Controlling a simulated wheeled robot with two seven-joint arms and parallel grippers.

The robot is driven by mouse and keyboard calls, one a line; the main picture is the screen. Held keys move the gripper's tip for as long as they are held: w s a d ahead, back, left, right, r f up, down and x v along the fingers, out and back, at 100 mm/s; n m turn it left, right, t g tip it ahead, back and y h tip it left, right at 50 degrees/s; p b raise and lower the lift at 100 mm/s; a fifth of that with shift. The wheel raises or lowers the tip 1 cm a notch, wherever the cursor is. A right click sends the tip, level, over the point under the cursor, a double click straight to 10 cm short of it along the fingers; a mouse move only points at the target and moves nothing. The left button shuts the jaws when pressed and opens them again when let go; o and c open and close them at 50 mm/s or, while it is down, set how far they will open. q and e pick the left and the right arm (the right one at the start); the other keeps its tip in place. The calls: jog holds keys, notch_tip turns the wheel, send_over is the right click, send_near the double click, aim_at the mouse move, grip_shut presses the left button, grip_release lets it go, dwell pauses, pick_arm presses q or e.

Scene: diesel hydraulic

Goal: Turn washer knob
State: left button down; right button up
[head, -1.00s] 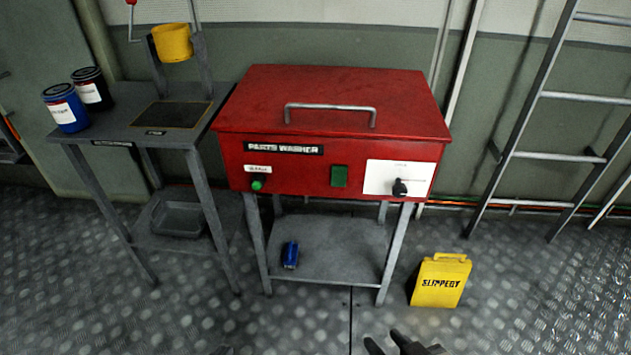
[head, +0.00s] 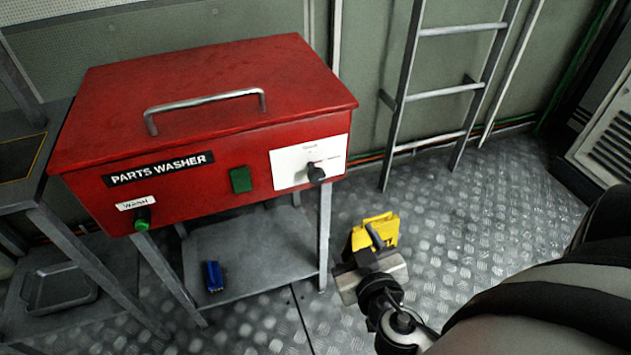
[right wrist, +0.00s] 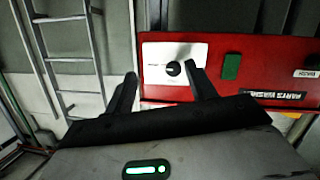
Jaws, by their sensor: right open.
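The red parts washer (head: 200,85) stands at left centre in the head view. Its small black knob (head: 316,172) sits on a white plate (head: 290,168) at the right end of the front. My right gripper (head: 361,248) is below and to the right of the knob, in front of the washer, and apart from it. In the right wrist view, which is upside down, the open, empty jaws (right wrist: 163,76) frame the knob (right wrist: 173,68), which appears between the fingertips but beyond them. My left gripper is out of view.
The washer front also has a green square (head: 240,180) and a green button (head: 142,224). A yellow sign (head: 380,226) stands on the floor, partly hidden by my right gripper. A ladder (head: 396,100) leans behind. A blue can (head: 213,276) is on the lower shelf.

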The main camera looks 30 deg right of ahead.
aim_at(318, 179)
jog(key=w+t+p, duration=0.1)
jog(key=w, duration=0.4)
jog(key=w+d+r+t+p, duration=0.1)
jog(key=w, duration=0.4)
jog(key=w+d+r+n+t+p, duration=0.1)
jog(key=w, duration=0.4)
jog(key=shift+w+d+r+y+p, duration=0.1)
jog(key=shift+d+r+y+p, duration=0.1)
jog(key=shift+y+p, duration=0.15)
jog(key=shift+w+d, duration=0.1)
jog(key=shift+w, duration=0.45)
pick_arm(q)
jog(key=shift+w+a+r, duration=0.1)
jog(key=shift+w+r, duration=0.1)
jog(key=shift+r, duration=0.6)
pick_arm(e)
jog(key=shift+f, duration=0.1)
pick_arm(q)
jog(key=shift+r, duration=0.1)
pick_arm(e)
jog(key=c, duration=1)
